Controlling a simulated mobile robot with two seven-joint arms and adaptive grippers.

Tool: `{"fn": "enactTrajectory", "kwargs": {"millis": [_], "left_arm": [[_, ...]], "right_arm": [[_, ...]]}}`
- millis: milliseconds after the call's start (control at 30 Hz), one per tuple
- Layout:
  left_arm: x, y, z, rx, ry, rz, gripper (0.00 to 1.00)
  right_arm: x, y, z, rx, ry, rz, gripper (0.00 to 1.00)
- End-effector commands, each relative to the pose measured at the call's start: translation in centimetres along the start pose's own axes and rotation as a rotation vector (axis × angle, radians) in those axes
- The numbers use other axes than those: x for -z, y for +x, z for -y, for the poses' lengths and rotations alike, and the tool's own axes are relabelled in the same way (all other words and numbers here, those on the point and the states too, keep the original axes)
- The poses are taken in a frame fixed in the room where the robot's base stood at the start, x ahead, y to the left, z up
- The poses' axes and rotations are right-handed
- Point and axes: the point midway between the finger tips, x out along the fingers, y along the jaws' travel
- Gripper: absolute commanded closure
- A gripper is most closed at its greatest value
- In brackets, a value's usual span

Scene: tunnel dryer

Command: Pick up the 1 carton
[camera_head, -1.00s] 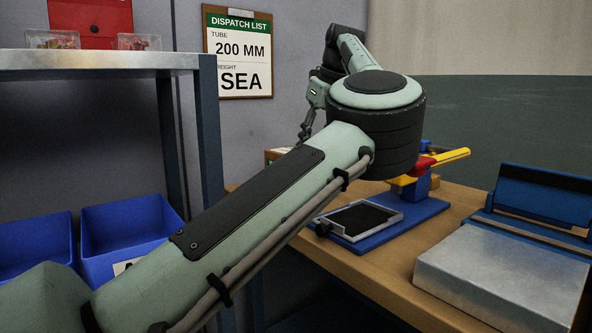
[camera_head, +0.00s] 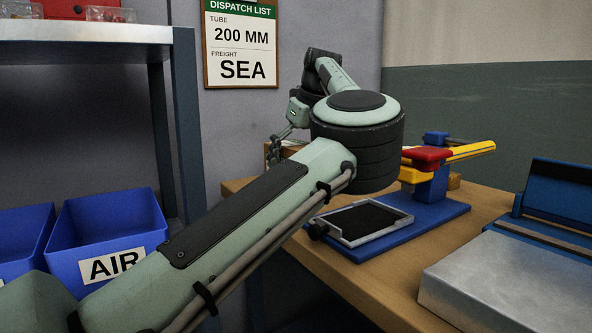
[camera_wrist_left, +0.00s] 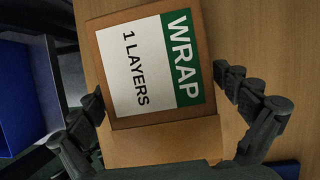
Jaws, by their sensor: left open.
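My left gripper (camera_wrist_left: 160,82) is open, with one finger at each side of the carton's near end. Gaps show between the fingers and the box, and nothing is gripped. In the head view my left arm covers most of the spot, and only a small brown part of a box (camera_head: 290,150) shows behind it. My right gripper is not in view.
On the bench (camera_head: 370,285) stand a blue-based device with a yellow and red lever (camera_head: 430,165) and a metal-topped blue unit (camera_head: 490,280). Blue bins, one marked AIR (camera_head: 105,240), sit at left below a metal shelf (camera_head: 85,33). A dispatch list (camera_head: 240,45) reads 200 MM, SEA.

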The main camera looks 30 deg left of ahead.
Motion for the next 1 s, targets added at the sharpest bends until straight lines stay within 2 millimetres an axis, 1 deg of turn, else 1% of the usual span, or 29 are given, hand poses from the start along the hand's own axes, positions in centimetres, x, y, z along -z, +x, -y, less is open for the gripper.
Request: {"fn": "enactTrajectory", "kwargs": {"millis": [33, 100, 200, 1000], "left_arm": [[0.1, 0.9, 0.0, -0.001, -0.001, -0.002, 0.0], [0.1, 1.8, 0.0, -0.001, 0.0, -0.002, 0.0], [0.0, 2.5, 0.0, 0.0, -0.001, -0.001, 0.0], [0.2, 3.0, 0.0, 0.001, -0.001, 0.0, 0.0]], "right_arm": [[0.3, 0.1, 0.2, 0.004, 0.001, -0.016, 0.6], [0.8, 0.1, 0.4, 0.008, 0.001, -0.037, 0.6], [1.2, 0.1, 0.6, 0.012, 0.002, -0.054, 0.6], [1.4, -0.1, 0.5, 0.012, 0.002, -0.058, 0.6]]}}
